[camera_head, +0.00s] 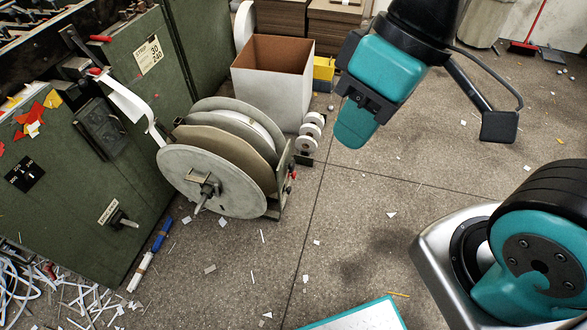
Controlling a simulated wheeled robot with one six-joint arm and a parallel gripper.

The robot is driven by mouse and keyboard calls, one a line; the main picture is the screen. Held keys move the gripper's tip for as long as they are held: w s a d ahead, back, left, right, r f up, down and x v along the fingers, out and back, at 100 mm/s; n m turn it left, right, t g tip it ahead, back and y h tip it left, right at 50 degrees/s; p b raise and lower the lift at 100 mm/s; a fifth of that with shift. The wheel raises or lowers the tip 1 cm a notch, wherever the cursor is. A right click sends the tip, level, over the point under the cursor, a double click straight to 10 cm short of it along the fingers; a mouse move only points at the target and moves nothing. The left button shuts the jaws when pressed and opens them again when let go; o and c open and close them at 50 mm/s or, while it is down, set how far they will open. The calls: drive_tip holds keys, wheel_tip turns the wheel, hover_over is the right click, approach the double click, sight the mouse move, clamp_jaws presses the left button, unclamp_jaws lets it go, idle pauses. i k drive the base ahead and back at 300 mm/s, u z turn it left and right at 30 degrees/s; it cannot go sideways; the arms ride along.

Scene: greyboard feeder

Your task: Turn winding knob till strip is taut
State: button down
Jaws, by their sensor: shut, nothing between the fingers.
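A large grey reel (190,172) with several discs stands on the floor beside the green machine. A knob with a pale spindle (205,190) sits at the centre of its front disc. A black knob (123,219) under a small label sticks out of the machine's lower side; I cannot tell which is the winding knob. A white strip (133,107) runs from the machine down to the reel and looks curved. My gripper (353,132) is shut and empty, pointing down in the air, right of the reel and apart from it.
The green machine (150,80) fills the left. A cardboard-lined white box (275,85) stands behind the reel, with small white rolls (311,132) beside it. A blue-and-white rod (150,255) and paper scraps lie on the floor. Floor right of the reel is mostly clear.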

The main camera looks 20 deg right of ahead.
sight(291, 166)
drive_tip(key=z, duration=1.3)
drive_tip(key=i, duration=0.35)
drive_tip(key=u, duration=0.85)
